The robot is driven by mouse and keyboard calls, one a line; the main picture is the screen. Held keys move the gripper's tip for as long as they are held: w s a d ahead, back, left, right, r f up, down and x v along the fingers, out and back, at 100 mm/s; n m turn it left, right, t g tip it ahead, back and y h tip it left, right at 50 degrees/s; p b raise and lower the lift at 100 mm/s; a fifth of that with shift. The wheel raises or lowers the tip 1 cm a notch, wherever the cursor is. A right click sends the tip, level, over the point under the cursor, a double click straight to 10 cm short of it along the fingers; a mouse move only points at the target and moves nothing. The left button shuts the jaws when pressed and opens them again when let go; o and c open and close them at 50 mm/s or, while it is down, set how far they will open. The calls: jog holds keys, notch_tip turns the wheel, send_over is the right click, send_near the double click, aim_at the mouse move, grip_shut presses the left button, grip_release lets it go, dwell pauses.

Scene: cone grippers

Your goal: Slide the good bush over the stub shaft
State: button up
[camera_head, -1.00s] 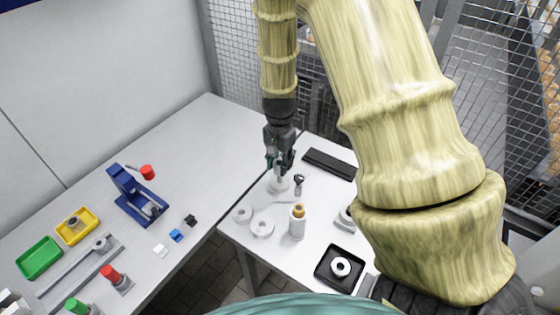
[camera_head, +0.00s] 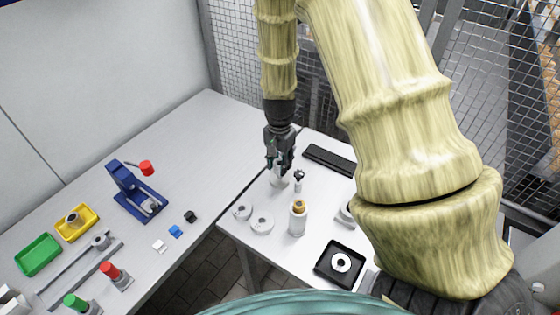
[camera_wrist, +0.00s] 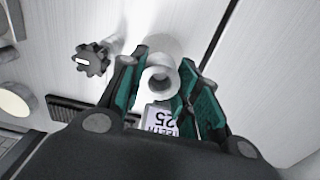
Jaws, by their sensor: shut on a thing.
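My gripper (camera_head: 279,168) points down over the far part of the right table. In the wrist view its green-padded fingers (camera_wrist: 165,95) are closed around a pale, hollow, round bush (camera_wrist: 160,78), with its dark bore showing. A white label reading "25 TEETH" (camera_wrist: 161,117) lies between the fingers below it. In the head view the fingers hide most of the bush. A grey bush-like piece (camera_head: 73,218) sits in the yellow tray (camera_head: 90,225), and a white ring (camera_head: 342,262) lies in the black tray (camera_head: 325,272). I cannot tell which thing is the stub shaft.
A dark gear on a post (camera_head: 299,176) stands close to my gripper. A bottle with an orange top (camera_head: 297,219) and white discs (camera_head: 262,224) stand nearer. The left table holds a blue press (camera_head: 130,192) and an empty green tray (camera_head: 39,254). A gap separates the tables.

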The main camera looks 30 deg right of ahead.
jog(key=shift+f+b, duration=0.6)
jog(key=shift+f, duration=1)
jog(key=o, duration=1.1)
jog(key=shift+r, duration=0.15)
notch_tip(320, 180, up, 12)
dwell(0.5)
